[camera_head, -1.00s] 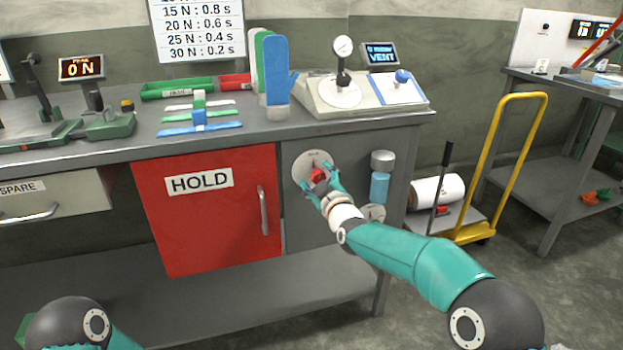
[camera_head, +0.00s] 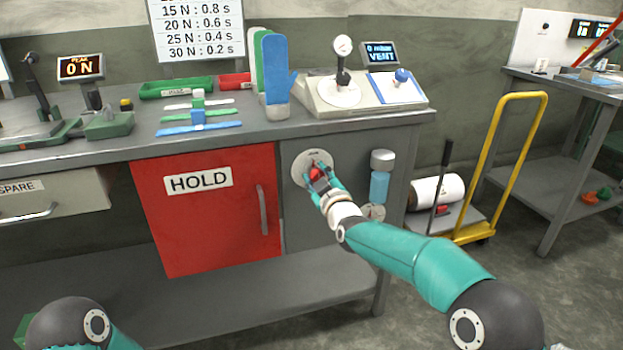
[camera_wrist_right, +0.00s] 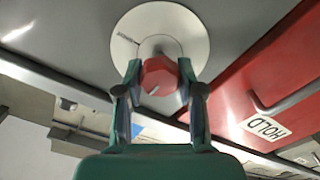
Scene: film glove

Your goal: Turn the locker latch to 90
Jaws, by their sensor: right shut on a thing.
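The locker latch is a red knob (camera_wrist_right: 160,76) on a pale round dial plate (camera_wrist_right: 190,30) fixed to the grey panel beside the red HOLD door. In the head view the red knob (camera_head: 316,174) shows between my fingers in front of the dial plate (camera_head: 300,165). My right gripper (camera_head: 322,178) is shut on the knob, with one finger on each side, as the right wrist view (camera_wrist_right: 160,85) also shows. The dial's small markings are too small to read. My left gripper is out of view; only part of that arm shows at the bottom left.
The red HOLD door (camera_head: 215,228) with a vertical handle (camera_head: 262,210) is just left of the dial. A blue cylinder (camera_head: 380,186) and a small gauge (camera_head: 373,212) are mounted to its right. A yellow-handled cart (camera_head: 490,165) stands further right.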

